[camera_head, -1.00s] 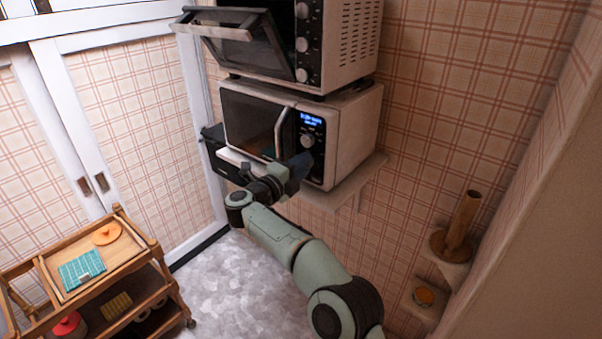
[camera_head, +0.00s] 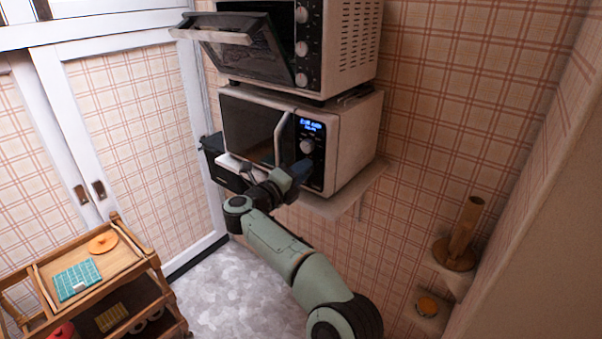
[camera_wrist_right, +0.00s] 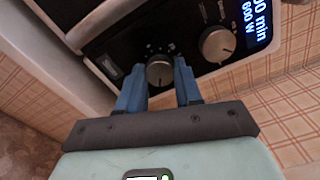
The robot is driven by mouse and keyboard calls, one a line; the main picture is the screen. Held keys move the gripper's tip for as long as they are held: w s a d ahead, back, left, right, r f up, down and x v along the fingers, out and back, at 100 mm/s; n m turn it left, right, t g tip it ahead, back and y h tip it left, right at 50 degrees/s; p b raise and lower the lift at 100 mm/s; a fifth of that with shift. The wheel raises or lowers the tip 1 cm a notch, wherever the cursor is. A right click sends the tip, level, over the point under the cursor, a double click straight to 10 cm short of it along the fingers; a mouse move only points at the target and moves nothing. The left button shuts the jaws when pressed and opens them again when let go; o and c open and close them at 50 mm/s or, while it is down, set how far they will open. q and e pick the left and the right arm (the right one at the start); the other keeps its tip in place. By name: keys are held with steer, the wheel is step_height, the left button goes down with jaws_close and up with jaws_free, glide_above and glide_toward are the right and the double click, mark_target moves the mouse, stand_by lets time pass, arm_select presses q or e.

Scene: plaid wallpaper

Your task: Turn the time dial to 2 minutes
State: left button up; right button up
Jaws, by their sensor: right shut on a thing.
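The microwave (camera_head: 352,140) stands on a wall shelf with its door shut. Its black panel has a lit blue display (camera_head: 311,125) and an upper dial (camera_head: 307,146), which also shows in the right wrist view (camera_wrist_right: 217,45). The display is cut off there and reads "00 min" and "600 W". The lower dial (camera_wrist_right: 159,71) sits between the blue fingers of my right gripper (camera_wrist_right: 160,80), which is shut on it. In the head view my right gripper (camera_head: 300,170) covers that dial. Dial labels are too small to read. My left gripper is not in view.
A toaster oven (camera_head: 350,45) with its door (camera_head: 235,45) hanging open stands above the microwave. The microwave's handle (camera_head: 283,135) is beside the panel. A wooden cart (camera_head: 140,265) stands at lower left. Small wall shelves (camera_head: 455,280) are at right. Grey floor between is clear.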

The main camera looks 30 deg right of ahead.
steer(key=o, duration=1)
steer(key=shift+o, duration=0.2)
steer(key=b+v, duration=0.1)
steer(key=v, duration=1.2)
steer(key=shift+a+b, duration=0.2)
steer(key=shift+b, duration=0.15)
steer(key=shift+s, duration=0.1)
